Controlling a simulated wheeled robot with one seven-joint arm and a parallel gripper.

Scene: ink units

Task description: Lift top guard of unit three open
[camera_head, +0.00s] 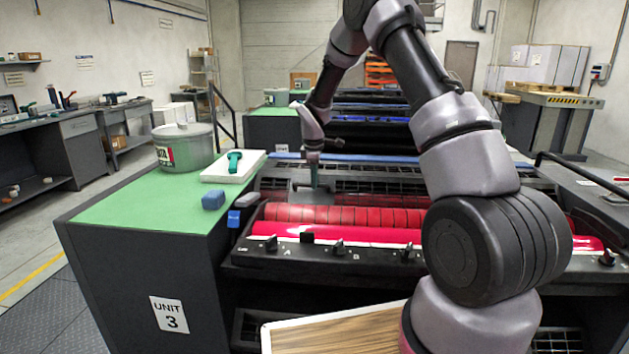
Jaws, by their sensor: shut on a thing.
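Unit three is the nearest ink unit, with a "UNIT 3" label (170,314) on its dark end cabinet. Its top guard (385,187) is a dark slotted grille lying across the unit behind the red rollers (350,216). I cannot tell whether it is raised at all. My gripper (314,180) points down at the left part of the guard. It is shut on the guard, seemingly at its front edge or handle; the fingertips are small and the exact grip is unclear. My arm hides the right part of the guard and rollers.
On the green cabinet top stand a grey tub (185,147), a white tray (226,175) with a teal-handled tool, and a blue block (213,199). A black knob rail (340,250) runs along the front. More units stand behind. A wooden-topped board (340,332) is in front.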

